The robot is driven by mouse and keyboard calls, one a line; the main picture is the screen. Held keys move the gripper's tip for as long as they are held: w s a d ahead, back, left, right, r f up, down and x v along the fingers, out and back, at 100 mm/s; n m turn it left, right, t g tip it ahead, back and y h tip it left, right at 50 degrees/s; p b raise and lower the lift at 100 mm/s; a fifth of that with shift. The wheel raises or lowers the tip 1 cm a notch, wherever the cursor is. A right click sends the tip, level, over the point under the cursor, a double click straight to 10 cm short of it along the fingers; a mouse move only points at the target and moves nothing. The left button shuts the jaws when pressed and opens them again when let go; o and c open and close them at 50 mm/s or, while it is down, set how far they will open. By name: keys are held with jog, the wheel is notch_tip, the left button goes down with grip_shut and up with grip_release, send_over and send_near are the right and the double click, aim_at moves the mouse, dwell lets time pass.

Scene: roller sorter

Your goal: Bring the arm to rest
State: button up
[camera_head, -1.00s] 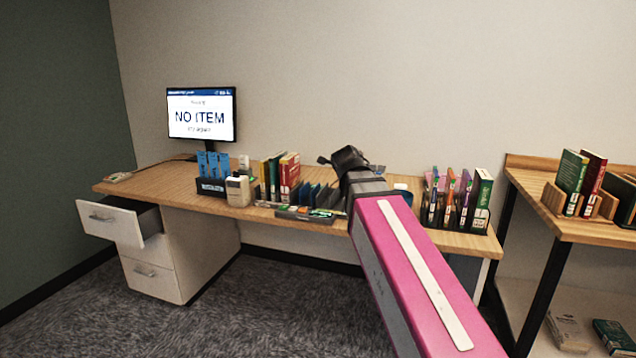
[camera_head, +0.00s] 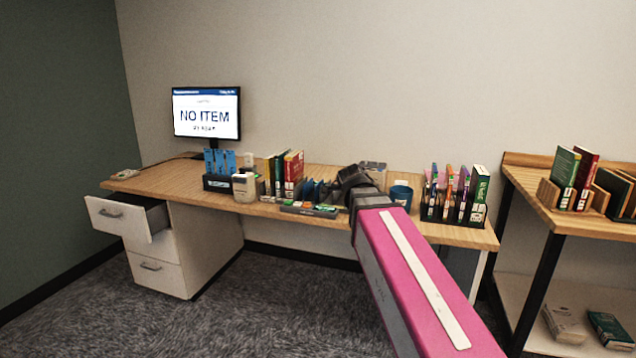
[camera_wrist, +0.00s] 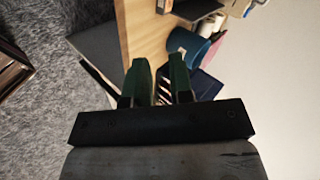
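My arm reaches from the lower right over the front of the desk (camera_head: 185,184) in the head view. My gripper is hidden behind the dark wrist at the arm's far end in that view. In the wrist view my gripper (camera_wrist: 160,72) shows two green-tipped fingers with a gap between them. The gap holds nothing that I can see. Beyond the fingers lie the desk's wooden edge and a blue mug (camera_wrist: 191,47), which look apart from the fingers.
The desk holds a monitor (camera_head: 206,114) reading NO ITEM, upright books (camera_head: 293,172), a beige device (camera_head: 244,187) and a black book rack (camera_head: 452,214). A drawer (camera_head: 118,217) stands open at left. A wooden shelf (camera_head: 545,215) stands at right. Carpet in front is clear.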

jog(key=s+d+f+n+g+y, duration=0.1)
jog(key=s+f+n+g, duration=0.2)
jog(key=f, duration=0.8)
jog(key=s+d+f+n+g+y, duration=0.1)
jog(key=s+d+f+n+g, duration=0.1)
jog(key=s+f+n, duration=0.6)
jog(key=s+d+f+n+g+y, duration=0.1)
jog(key=s+f+n+g, duration=0.3)
jog(key=f, duration=0.9)
jog(key=shift+s+d+f+n, duration=0.3)
jog(key=shift+s+d+n, duration=0.4)
jog(key=shift+s+n, duration=0.75)
jog(key=shift+w+n, duration=0.25)
jog(key=shift+w, duration=0.05)
